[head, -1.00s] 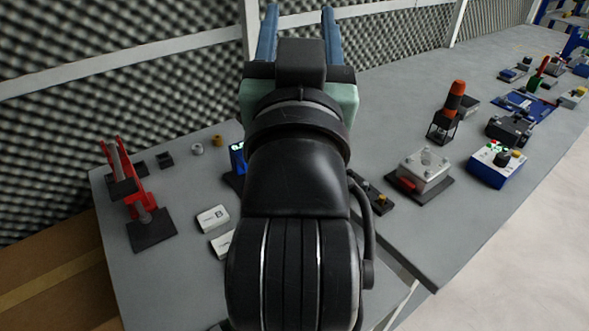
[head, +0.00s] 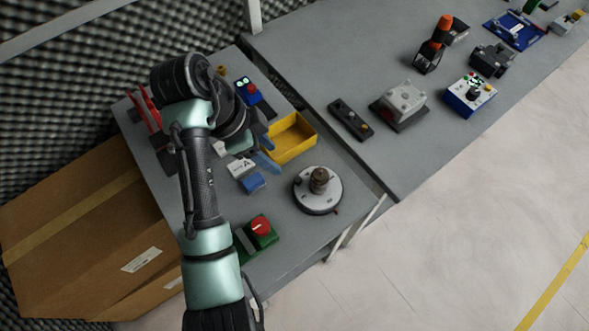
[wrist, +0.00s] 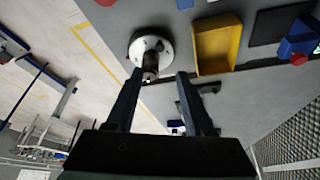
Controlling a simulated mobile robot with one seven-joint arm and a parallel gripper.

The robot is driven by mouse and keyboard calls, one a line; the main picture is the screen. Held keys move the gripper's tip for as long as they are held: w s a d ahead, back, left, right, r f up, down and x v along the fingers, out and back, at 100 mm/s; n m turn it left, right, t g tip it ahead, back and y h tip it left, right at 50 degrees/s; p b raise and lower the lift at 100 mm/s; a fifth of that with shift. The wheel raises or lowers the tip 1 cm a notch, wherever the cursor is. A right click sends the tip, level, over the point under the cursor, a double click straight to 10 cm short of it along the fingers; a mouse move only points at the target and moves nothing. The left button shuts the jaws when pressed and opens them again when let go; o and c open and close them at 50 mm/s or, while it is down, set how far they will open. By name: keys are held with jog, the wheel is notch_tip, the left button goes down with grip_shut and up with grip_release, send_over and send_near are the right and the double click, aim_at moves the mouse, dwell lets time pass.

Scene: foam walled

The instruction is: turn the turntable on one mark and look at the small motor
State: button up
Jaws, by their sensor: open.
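The turntable (head: 317,203) is a white disc on a dark base at the right part of the near table, with small marks on its rim. The small motor (head: 319,180), a brownish cylinder, stands on its middle. My gripper (head: 272,153) is open and empty, above the table to the upper left of the turntable. In the wrist view the turntable (wrist: 158,40) lies beyond the fingertips of my gripper (wrist: 160,74), and the motor (wrist: 150,64) shows near the left fingertip. The exact gap cannot be told. My arm hides part of the table.
A yellow tray (head: 312,141) stands behind the turntable. A cardboard box (head: 90,235) is at far left. The second table (head: 345,80) holds several devices.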

aim_at(298, 180)
jog(key=b+x, duration=0.5)
jog(key=x, duration=0.8)
jog(key=shift+d+r, duration=0.1)
grip_shut()
